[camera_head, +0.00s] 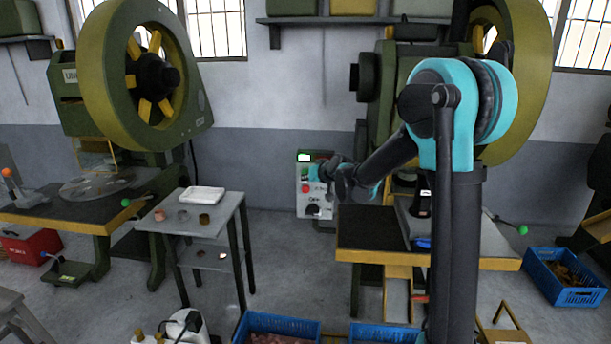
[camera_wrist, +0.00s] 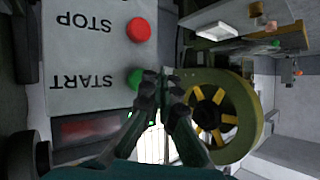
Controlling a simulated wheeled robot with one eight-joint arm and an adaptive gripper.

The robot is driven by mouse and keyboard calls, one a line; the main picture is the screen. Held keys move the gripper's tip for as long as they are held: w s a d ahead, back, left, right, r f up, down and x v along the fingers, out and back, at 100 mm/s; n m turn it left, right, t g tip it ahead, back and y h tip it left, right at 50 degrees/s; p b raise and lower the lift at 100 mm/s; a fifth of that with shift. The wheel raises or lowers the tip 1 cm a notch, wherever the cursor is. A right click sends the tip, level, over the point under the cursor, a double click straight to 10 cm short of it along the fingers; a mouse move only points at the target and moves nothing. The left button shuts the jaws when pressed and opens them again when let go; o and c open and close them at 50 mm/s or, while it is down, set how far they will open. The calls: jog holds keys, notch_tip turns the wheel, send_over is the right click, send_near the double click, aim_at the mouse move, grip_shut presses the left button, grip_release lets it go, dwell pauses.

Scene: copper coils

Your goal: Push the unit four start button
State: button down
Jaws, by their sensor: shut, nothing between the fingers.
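The green start button (camera_wrist: 135,78) sits on a grey control panel beside the upside-down word START in the wrist view. The red stop button (camera_wrist: 138,30) is on the same panel, above it in that picture. My gripper (camera_wrist: 166,76) is shut and empty, its fingertips just right of the green button; I cannot tell whether they touch it. In the head view the control box (camera_head: 314,204) stands by the wall, with a red button (camera_head: 306,188) showing. My arm's end covers part of the box, and I cannot make out the green button there. No unit number is readable on the box.
A green press with a yellow flywheel (camera_wrist: 242,112) shows beyond the gripper. A black-topped bench (camera_head: 375,228) stands right of the box. A small grey table (camera_head: 180,226) with a white tray (camera_head: 202,195) stands to the left. Blue crates (camera_head: 567,277) are on the floor.

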jog(key=s, duration=0.4)
jog(key=shift+s+a, duration=0.1)
jog(key=shift+s, duration=0.1)
dwell(0.5)
jog(key=s+d+f+m+g+h, duration=0.1)
jog(key=s+d+f+g+h, duration=0.1)
jog(key=s+d+f, duration=0.3)
jog(key=s+d+f+m+g+h, duration=0.2)
jog(key=s+d+f, duration=0.3)
jog(key=s+d, duration=0.9)
jog(key=s+d+f+m+g+h, duration=0.1)
jog(key=s+d+f+h, duration=0.2)
jog(key=s+d, duration=0.6)
jog(key=s+f, duration=0.2)
jog(key=s, duration=0.6)
jog(key=shift+d+f+g, duration=0.3)
jog(key=shift+f+g, duration=0.1)
jog(key=shift+d, duration=0.1)
